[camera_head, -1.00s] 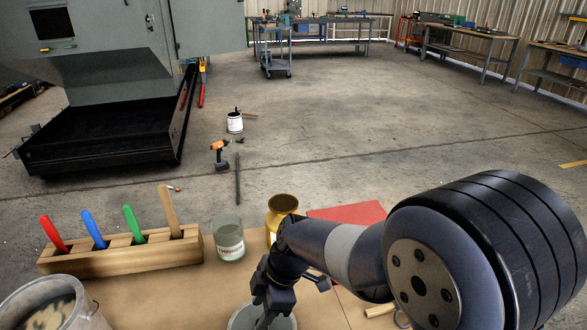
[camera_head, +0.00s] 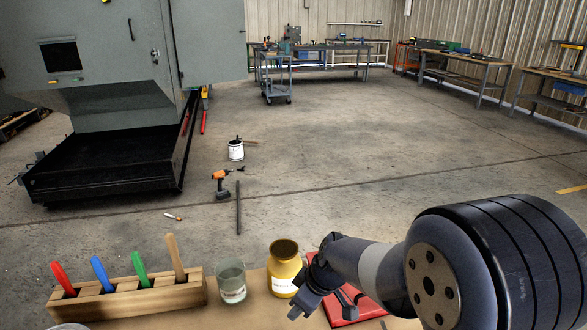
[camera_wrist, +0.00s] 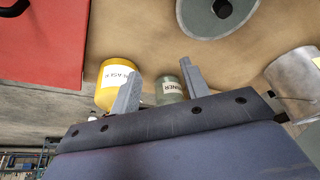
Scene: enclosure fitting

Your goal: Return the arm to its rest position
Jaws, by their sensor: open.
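My gripper (camera_head: 303,297) is above the workbench (camera_head: 250,312) at the lower right of the head view. In the wrist view its two fingers (camera_wrist: 158,77) stand apart with nothing held between them. Behind the fingers in that view are a yellow jar (camera_wrist: 110,92) and a grey-green glass jar (camera_wrist: 170,85). My arm reaches in from the right and covers part of a red case (camera_head: 345,310).
A wooden rack (camera_head: 130,303) with several coloured handles stands left of the glass jar (camera_head: 231,284) and yellow jar (camera_head: 284,270). The wrist view shows a grey round dish (camera_wrist: 195,18) and a metal bucket (camera_wrist: 290,100). A drill (camera_head: 221,185) lies on the open floor beyond.

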